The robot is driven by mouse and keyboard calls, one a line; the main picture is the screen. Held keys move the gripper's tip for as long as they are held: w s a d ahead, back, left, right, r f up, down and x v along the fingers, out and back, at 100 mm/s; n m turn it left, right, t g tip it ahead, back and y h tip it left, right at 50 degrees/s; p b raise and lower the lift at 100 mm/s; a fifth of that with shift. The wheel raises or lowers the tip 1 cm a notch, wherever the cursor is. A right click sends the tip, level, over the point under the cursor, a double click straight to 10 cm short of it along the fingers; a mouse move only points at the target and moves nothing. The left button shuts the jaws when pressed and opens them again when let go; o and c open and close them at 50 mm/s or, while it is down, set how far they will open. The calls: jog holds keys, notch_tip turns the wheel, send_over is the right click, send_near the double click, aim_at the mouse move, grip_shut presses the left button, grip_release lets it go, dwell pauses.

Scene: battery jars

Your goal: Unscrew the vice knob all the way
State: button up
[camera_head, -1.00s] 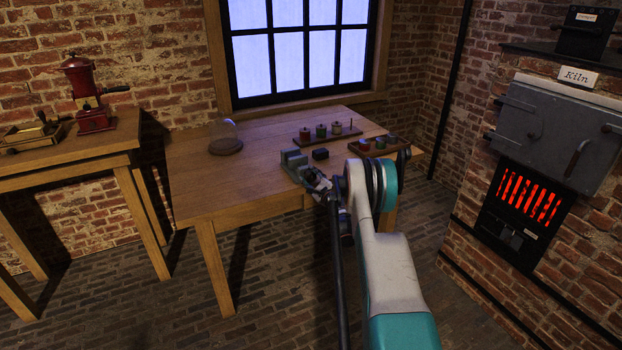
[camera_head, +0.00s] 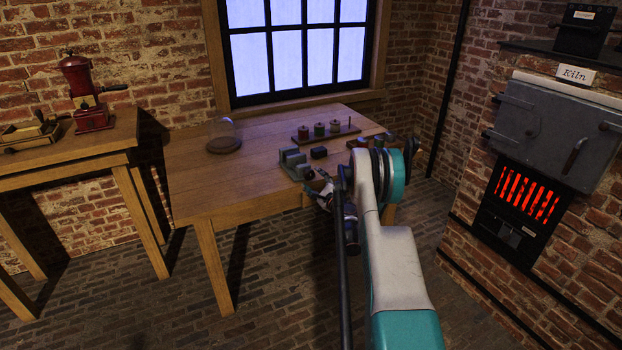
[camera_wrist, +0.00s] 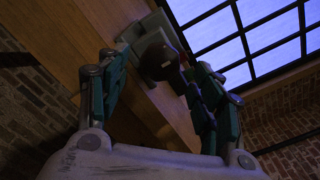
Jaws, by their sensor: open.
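The grey-green vice (camera_head: 293,160) sits at the front edge of the wooden table (camera_head: 215,182). Its dark round knob (camera_head: 309,174) faces the front, towards my gripper. In the wrist view the knob (camera_wrist: 160,62) appears between the fingers, beyond their middle, with the pale vice body (camera_wrist: 147,30) behind it. My gripper (camera_wrist: 160,85) is open, its teal-padded fingers spread to either side, with nothing held. In the head view my gripper (camera_head: 322,190) is small and partly covered by my arm, just in front of the knob. I cannot tell whether a finger touches it.
A small dark block (camera_head: 319,152) lies right of the vice. A rack with several spools (camera_head: 320,130) stands behind, and coloured jars (camera_head: 380,143) stand at the right. A glass dome (camera_head: 225,136) is at the left. The table's left front is clear.

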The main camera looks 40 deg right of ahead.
jog(key=shift+v, duration=1.55)
